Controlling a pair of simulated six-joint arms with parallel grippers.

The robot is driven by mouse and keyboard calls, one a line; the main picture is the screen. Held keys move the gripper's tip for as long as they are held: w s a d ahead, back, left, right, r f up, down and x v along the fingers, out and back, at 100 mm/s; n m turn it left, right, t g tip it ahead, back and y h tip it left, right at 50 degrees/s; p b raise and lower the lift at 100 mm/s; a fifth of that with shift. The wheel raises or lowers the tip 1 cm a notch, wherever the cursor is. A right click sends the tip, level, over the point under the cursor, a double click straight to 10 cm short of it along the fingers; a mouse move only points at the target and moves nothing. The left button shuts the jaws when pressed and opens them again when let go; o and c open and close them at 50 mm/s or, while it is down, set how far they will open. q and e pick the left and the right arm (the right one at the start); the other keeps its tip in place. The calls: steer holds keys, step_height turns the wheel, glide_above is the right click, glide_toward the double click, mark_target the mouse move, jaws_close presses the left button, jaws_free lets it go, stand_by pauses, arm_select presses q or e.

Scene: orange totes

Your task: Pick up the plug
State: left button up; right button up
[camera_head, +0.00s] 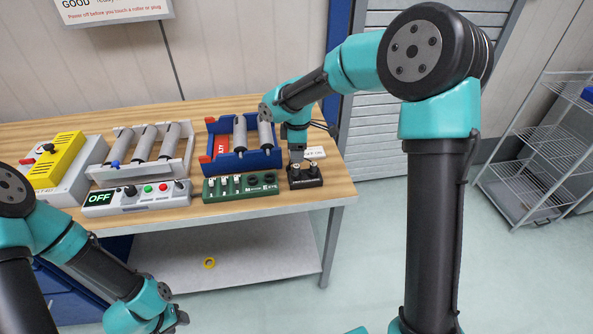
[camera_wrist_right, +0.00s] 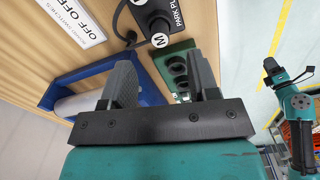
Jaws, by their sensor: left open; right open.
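My right gripper (camera_head: 297,157) is right above the block, pointing down. In its wrist view the two fingers (camera_wrist_right: 163,82) are apart with nothing between them. My left gripper (camera_head: 178,318) is low at the bottom left, in front of the table, open and away from the block.
A green socket strip (camera_head: 240,187) stands just left of the block. Behind it is a blue tray (camera_head: 243,160) with rollers. A control box reading OFF (camera_head: 135,198), a white roller frame (camera_head: 145,155) and a yellow-topped box (camera_head: 55,160) stand further left.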

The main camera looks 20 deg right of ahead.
mark_target(296, 166)
steer(key=shift+f, duration=0.95)
steer(key=shift+a+f, duration=0.15)
steer(key=shift+f, duration=2.45)
steer(key=shift+w, duration=0.1)
steer(key=c, duration=1)
steer(key=shift+r, duration=0.15)
